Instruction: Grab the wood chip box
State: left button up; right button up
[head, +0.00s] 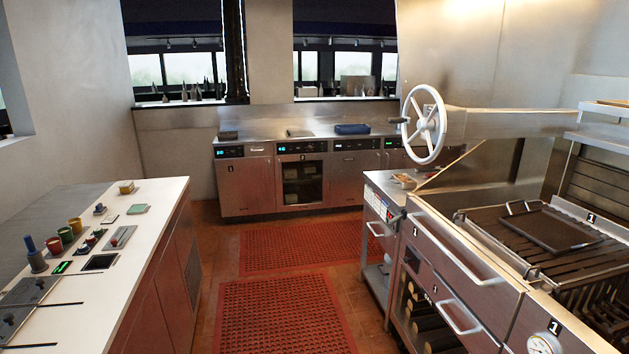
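I cannot tell for sure which item is the wood chip box. A small yellowish box (126,187) sits at the far end of the white-topped counter on the left. A dark blue tray-like box (352,129) lies on the steel counter along the back wall, and a small dark flat item (228,135) lies at that counter's left end. Neither of my grippers is in the head view.
The white-topped counter (120,250) holds cups and small dishes. A steel grill (560,250) with a white handwheel (424,125) and a pressing plate (545,228) stands at right. Red perforated mats (285,315) cover the clear aisle between them.

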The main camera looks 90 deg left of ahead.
aim_at(404, 181)
jog(key=u, duration=2.4)
jog(key=i+u, duration=0.35)
jog(key=i, duration=0.35)
jog(key=i+l+u, duration=0.1)
jog(key=i+u, duration=0.3)
jog(key=i, duration=0.35)
jog(key=i+u, duration=0.15)
jog(key=i, duration=1.8)
jog(key=i+z, duration=0.45)
jog(key=i+j+z, duration=0.25)
jog(key=i+z, duration=0.25)
jog(key=i+j+z, duration=0.45)
